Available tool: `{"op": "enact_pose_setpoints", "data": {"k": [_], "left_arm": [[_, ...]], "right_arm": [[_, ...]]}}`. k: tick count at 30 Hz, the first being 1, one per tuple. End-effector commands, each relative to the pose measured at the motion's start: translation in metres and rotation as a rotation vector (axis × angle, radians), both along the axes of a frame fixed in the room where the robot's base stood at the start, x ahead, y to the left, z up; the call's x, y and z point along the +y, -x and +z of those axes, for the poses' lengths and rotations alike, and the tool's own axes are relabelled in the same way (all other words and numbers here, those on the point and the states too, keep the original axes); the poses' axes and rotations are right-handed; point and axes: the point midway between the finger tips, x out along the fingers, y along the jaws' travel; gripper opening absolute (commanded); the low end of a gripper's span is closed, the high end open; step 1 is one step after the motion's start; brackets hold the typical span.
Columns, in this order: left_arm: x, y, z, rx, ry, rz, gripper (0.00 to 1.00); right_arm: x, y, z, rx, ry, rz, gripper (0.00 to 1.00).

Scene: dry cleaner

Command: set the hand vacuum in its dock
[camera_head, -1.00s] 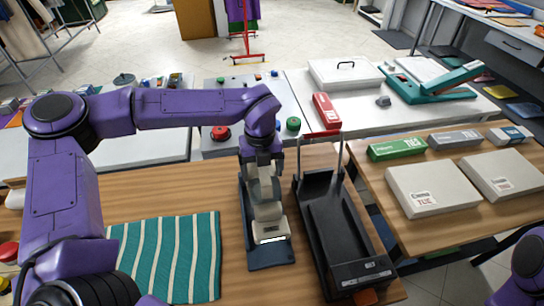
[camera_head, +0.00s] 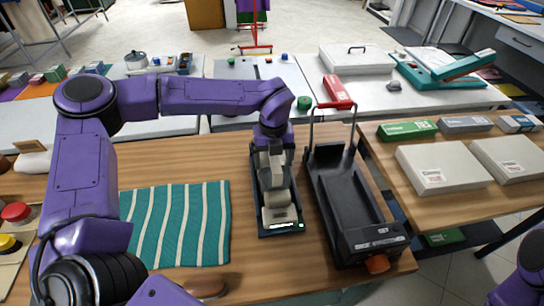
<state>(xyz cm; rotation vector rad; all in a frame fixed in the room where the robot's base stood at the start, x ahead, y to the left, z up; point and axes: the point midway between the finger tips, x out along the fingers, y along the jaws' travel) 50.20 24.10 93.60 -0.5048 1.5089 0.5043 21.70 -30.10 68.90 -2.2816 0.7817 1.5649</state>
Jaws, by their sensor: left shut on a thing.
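The pale beige hand vacuum (camera_head: 279,198) is upright in the picture, over the long dark blue dock (camera_head: 262,232) on the wooden table. My left gripper (camera_head: 273,160) comes down from above and is shut on the vacuum's upper part. The vacuum's lower end lies within the dock's outline near its front edge. I cannot tell whether it rests fully on the dock, as the vacuum and gripper hide most of the dock's inside. Only a purple part of my right arm shows at the lower right; its gripper is out of view.
A black tray-like device (camera_head: 345,195) with a wire handle stands close to the dock's right. A teal striped cloth (camera_head: 180,225) lies to the left. A brown rounded object (camera_head: 205,287) is at the table's front. White boxes (camera_head: 440,168) lie on the right table.

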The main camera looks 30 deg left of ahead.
Motion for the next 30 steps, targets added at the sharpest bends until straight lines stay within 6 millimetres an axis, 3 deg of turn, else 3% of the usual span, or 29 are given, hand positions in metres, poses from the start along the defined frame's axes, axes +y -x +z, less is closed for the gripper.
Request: {"op": "enact_pose_setpoints", "data": {"k": [22, 23, 24, 30], "left_arm": [[0.0005, 0.0, -0.0049, -0.003, 0.0, 0.001, 0.0], [0.0005, 0.0, -0.005, -0.003, 0.0, 0.001, 0.86], [0.0006, 0.0, -0.005, -0.002, 0.0, 0.001, 1.0], [0.0011, 0.0009, -0.0065, 0.001, -0.001, 0.001, 1.0]], "right_arm": [[0.0, -0.0002, -0.003, 0.0, 0.0, 0.0, 0.43], [0.0, -0.0002, -0.003, 0.0, 0.0, 0.0, 0.43], [0.0, -0.0002, -0.003, 0.0, 0.0, 0.0, 0.43], [0.0, -0.0002, -0.0033, 0.0, 0.0, 0.0, 0.43]]}}
